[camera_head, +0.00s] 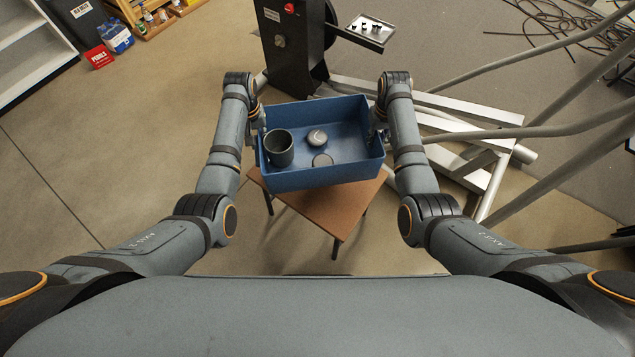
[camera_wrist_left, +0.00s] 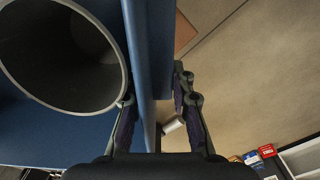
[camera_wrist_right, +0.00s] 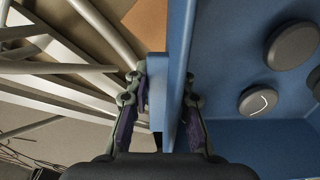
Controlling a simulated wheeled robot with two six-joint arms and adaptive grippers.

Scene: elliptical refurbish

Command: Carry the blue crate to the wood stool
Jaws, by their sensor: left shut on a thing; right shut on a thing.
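The blue crate (camera_head: 325,180) is held between my two arms, over or on the wood stool (camera_head: 335,210); I cannot tell if they touch. The crate holds a dark grey cup (camera_head: 279,148) at its left and round grey discs (camera_head: 317,138). My left gripper (camera_head: 259,128) is shut on the crate's left wall. In the left wrist view its fingers (camera_wrist_left: 158,100) straddle that wall, beside the cup (camera_wrist_left: 62,55). My right gripper (camera_head: 378,127) is shut on the right wall; in the right wrist view its fingers (camera_wrist_right: 165,100) straddle it. The stool's brown top and some legs show below the crate.
A black machine (camera_head: 290,40) with a small tray (camera_head: 372,32) stands beyond the crate. White frame bars and grey tubes (camera_head: 490,130) lie at right. A white shelf (camera_head: 35,50) and boxes (camera_head: 115,35) stand at far left. The floor at left is clear.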

